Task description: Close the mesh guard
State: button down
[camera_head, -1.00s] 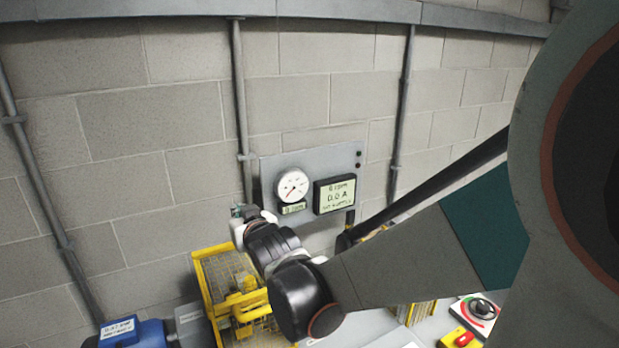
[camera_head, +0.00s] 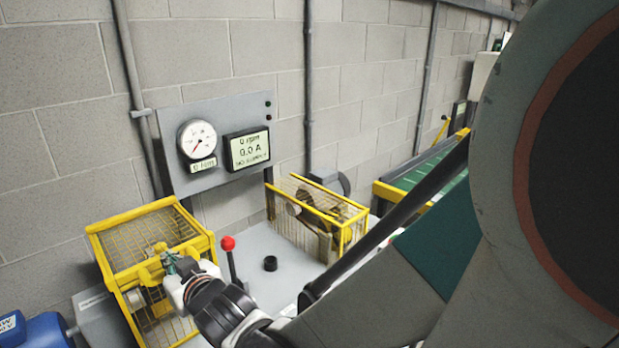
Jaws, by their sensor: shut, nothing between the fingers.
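A yellow-framed mesh guard (camera_head: 135,215) stands at the left in the head view, with mesh on its top and front. A yellow handle-like part (camera_head: 150,272) sits at its front upper edge. My gripper (camera_head: 172,263) is shut and empty, with its tips close beside that part. I cannot tell whether they touch it. My wrist covers the guard's lower right side. A second yellow mesh guard (camera_head: 318,212) stands further right, over pulleys or wheels. I cannot tell how far the left guard is open.
A red-knobbed lever (camera_head: 228,244) rises just right of my gripper, near a small black knob (camera_head: 270,263). A gauge and display panel (camera_head: 222,142) stands behind. A blue motor (camera_head: 35,332) is at lower left. A green conveyor (camera_head: 420,178) lies at right.

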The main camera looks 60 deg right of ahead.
jog(key=shift+s+d+f+b, duration=0.15)
jog(key=shift+f+b, duration=0.75)
jog(key=shift+f, duration=0.6)
jog(key=shift+r, duration=0.15)
